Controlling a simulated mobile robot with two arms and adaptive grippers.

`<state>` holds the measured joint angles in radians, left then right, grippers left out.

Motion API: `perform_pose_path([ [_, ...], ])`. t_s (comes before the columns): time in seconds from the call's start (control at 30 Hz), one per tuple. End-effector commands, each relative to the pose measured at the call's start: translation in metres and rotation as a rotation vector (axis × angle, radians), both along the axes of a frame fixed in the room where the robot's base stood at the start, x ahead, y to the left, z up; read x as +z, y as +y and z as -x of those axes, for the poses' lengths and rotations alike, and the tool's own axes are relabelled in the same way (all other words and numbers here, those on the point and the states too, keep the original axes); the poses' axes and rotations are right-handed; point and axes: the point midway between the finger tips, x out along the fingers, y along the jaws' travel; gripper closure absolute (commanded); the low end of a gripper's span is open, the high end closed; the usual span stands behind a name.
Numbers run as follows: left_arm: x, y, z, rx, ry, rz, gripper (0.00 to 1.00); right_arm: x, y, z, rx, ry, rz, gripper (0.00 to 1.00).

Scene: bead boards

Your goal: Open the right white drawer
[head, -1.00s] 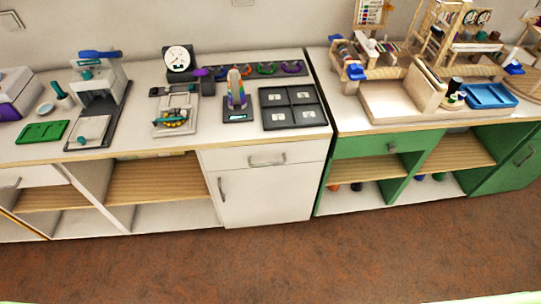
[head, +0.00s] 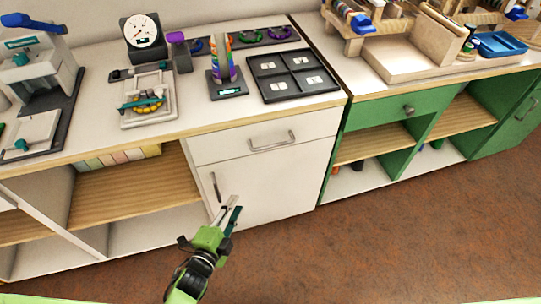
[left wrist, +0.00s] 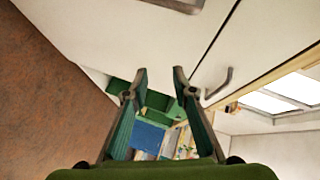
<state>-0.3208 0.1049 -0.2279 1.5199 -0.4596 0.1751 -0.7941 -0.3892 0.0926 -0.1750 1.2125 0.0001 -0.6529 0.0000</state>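The right white drawer (head: 225,147) is a closed white front just under the countertop, with a grey bar handle (head: 272,142). In the left wrist view its front (left wrist: 255,42) and handle (left wrist: 220,84) show at the right. My left gripper (head: 232,208) is in front of the white cabinet door, below and left of the drawer handle, and touches no handle. In the left wrist view its fingers (left wrist: 160,80) are spread apart with nothing between them. My right gripper is not in view.
Below the drawer is a white door (head: 285,185) with an upright handle (head: 215,187). Open shelves (head: 130,188) lie to the left. A green cabinet (head: 375,110) adjoins at the right. A dark four-part tray (head: 291,77) sits on the counter above. The brown floor (head: 400,245) in front is clear.

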Motion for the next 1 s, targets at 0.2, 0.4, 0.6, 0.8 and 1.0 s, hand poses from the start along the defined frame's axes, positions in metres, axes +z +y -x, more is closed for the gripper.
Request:
perform_pose_path([
  [0.2,0.084,-0.038,-0.014,-0.146,-0.419,-0.223,0.75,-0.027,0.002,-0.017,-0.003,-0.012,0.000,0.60],
  [0.4,0.111,-0.050,-0.018,-0.175,-0.523,-0.282,0.75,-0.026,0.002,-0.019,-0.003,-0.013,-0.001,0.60],
  [0.6,0.117,-0.065,-0.046,-0.174,-0.522,-0.280,0.75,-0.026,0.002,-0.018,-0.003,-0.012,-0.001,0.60],
  [0.8,0.122,-0.085,-0.085,-0.173,-0.519,-0.279,0.75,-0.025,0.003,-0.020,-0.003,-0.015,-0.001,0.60],
  [1.0,0.125,-0.101,-0.116,-0.173,-0.516,-0.278,0.75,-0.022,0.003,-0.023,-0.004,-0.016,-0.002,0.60],
])
